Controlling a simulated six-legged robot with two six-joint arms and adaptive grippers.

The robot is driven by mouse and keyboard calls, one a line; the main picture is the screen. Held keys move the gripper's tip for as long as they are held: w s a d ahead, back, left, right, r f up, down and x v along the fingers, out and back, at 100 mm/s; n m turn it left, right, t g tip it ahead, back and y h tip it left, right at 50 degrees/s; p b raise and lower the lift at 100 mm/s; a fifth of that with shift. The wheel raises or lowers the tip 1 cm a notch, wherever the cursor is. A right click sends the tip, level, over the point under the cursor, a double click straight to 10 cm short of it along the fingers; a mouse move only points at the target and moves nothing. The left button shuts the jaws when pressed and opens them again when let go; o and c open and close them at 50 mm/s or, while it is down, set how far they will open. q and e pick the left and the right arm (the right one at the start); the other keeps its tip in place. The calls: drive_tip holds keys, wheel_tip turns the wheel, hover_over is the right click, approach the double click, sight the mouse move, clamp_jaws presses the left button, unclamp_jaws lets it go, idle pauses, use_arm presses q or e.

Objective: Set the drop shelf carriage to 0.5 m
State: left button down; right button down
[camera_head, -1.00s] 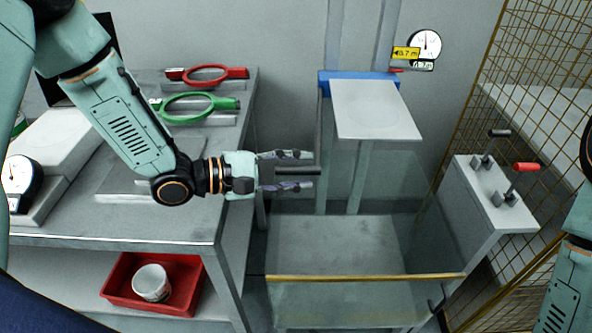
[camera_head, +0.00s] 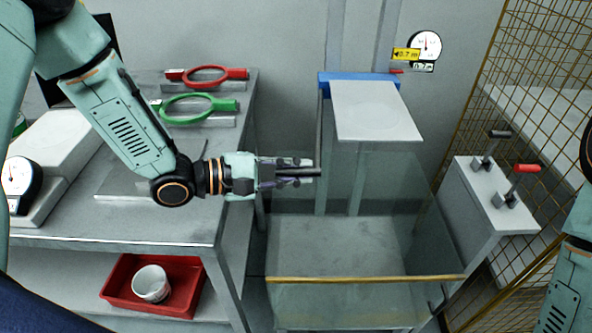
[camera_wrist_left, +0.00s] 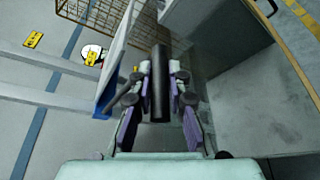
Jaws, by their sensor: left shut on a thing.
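The drop shelf carriage shows as a light grey plate (camera_head: 375,112) with a blue back bar (camera_head: 357,77), mounted on two uprights. A yellow tag reading 0.7 m (camera_head: 406,54) and a label that seems to read 0.7 (camera_head: 423,67) are beside it, below a round dial (camera_head: 425,45). My left gripper (camera_head: 305,171) is shut on a dark rod (camera_head: 312,173), left of the plate and above the clear-walled bin. In the left wrist view the dark rod (camera_wrist_left: 159,85) lies between the two fingers. Only part of my right arm shows at the right edge; its gripper is out of view.
A pedestal (camera_head: 480,185) at the right carries a black-handled lever (camera_head: 497,135) and a red-handled lever (camera_head: 525,168). A mesh fence (camera_head: 520,75) stands behind it. A bench (camera_head: 150,225) with red (camera_head: 210,76) and green (camera_head: 200,106) rings is at the left, above a red tray (camera_head: 185,298).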

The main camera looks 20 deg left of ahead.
use_arm(q)
wheel_tip(320, 180, down, 5)
drive_tip(key=b, duration=0.2)
drive_tip(key=shift+b, duration=0.3)
drive_tip(key=c, duration=1.4)
unclamp_jaws()
drive_tip(key=shift+s, duration=0.1)
drive_tip(key=shift+o, duration=0.5)
